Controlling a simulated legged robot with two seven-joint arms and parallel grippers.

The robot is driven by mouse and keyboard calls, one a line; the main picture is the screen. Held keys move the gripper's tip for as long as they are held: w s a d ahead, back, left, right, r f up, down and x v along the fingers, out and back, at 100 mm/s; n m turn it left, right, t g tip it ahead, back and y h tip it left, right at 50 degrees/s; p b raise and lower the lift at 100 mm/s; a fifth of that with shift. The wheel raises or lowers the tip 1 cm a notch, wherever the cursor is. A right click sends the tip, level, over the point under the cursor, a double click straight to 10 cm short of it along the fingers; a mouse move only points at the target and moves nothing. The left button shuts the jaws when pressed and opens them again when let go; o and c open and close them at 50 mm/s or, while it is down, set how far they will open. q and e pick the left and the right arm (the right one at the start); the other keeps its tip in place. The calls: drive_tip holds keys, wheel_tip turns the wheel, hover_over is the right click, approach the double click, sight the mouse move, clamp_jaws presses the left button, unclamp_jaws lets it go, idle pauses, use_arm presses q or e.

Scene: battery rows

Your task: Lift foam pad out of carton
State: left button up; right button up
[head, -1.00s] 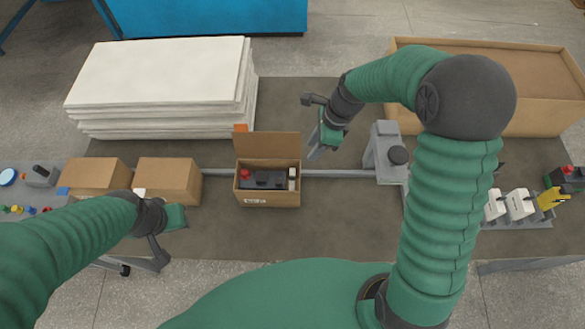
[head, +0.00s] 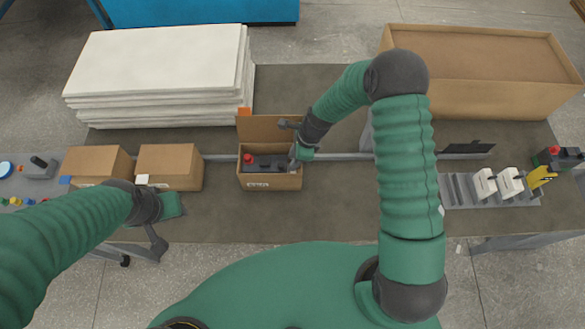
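The open carton (head: 271,183) stands at the middle of the table with its back flap up. A dark battery (head: 263,164) with a red cap lies inside it. My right gripper (head: 294,160) is at the carton's right end, with its fingers down at the opening. It covers the spot of the small pale foam pad, which I cannot make out clearly now. Whether its fingers are closed on the pad cannot be told. My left gripper (head: 170,215) hangs over the table's front left, away from the carton, and its fingers are unclear.
Two closed cartons (head: 168,167) stand left of the open one. A stack of white sheets (head: 158,75) lies at the back left, and a large open box (head: 480,75) stands at the back right. White clamp-like parts (head: 510,182) sit at the right. The front middle table is clear.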

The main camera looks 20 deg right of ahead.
drive_tip(key=shift+w+a, duration=0.15)
drive_tip(key=shift+c, duration=0.5)
drive_tip(key=shift+a, duration=0.1)
drive_tip(key=shift+c, duration=2.6)
drive_tip(key=shift+d, duration=0.7)
clamp_jaws()
drive_tip(key=shift+a, duration=0.5)
drive_tip(key=shift+d, duration=0.3)
drive_tip(key=shift+a, duration=0.1)
